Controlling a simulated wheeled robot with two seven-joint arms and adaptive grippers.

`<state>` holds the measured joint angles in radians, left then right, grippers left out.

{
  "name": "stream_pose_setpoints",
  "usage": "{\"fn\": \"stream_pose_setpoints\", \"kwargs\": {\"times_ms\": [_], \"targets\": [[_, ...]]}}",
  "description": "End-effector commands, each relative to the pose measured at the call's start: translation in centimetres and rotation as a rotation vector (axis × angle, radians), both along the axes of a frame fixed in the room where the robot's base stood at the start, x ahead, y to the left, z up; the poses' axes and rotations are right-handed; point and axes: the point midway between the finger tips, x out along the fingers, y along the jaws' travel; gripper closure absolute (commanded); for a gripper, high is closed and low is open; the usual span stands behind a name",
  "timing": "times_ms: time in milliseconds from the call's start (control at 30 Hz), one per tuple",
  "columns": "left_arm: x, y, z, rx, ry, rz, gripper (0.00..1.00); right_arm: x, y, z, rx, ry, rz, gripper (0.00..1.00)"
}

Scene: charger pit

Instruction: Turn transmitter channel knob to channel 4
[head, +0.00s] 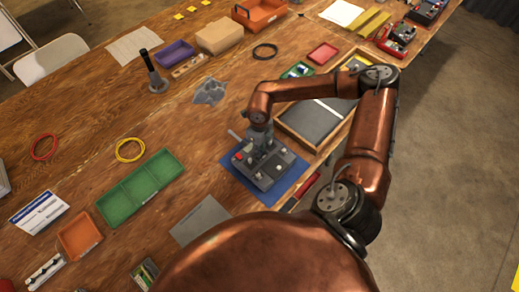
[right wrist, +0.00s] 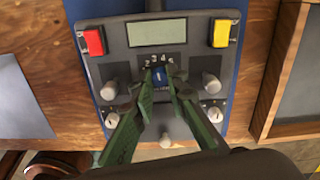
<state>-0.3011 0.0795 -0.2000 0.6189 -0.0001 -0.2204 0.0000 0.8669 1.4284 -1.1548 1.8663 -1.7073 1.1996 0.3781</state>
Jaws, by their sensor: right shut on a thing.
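The transmitter (head: 270,178) is a dark grey box on a blue mat near the table's front edge. The right wrist view shows its face, with a pale screen (right wrist: 157,32), a red switch (right wrist: 93,41) and a yellow switch (right wrist: 221,33). The blue channel knob (right wrist: 160,78) sits at the centre below an arc of small numbers. My right gripper (right wrist: 160,84) comes down from above, its green fingers shut on the knob's sides. In the head view the right gripper (head: 262,138) hides the knob. I cannot tell the knob's exact pointer direction. My left gripper is not in view.
Several grey sticks and small knobs (right wrist: 211,84) surround the channel knob closely. A wooden-framed tray (head: 312,120) stands just right of the transmitter. A green tray (head: 140,188) and a grey plate (head: 199,220) lie to the left. Bare table lies between them.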

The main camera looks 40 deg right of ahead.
Motion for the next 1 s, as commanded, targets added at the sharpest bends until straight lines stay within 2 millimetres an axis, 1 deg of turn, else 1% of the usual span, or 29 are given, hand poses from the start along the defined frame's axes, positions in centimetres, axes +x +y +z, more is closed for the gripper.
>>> {"fn": "stream_pose_setpoints", "kwargs": {"times_ms": [400, 600, 800, 1000], "targets": [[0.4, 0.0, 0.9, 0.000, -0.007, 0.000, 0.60, 0.0, 0.0, 0.1, -0.001, 0.001, -0.276, 1.00], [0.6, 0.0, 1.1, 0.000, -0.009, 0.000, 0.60, 0.0, 0.0, 0.1, -0.001, 0.000, -0.381, 1.00], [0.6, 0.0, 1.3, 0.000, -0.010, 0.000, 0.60, 0.1, 0.0, 0.1, -0.001, -0.001, -0.440, 1.00], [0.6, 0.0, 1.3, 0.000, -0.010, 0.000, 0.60, 0.1, 0.0, 0.1, -0.001, -0.001, -0.457, 1.00]]}}
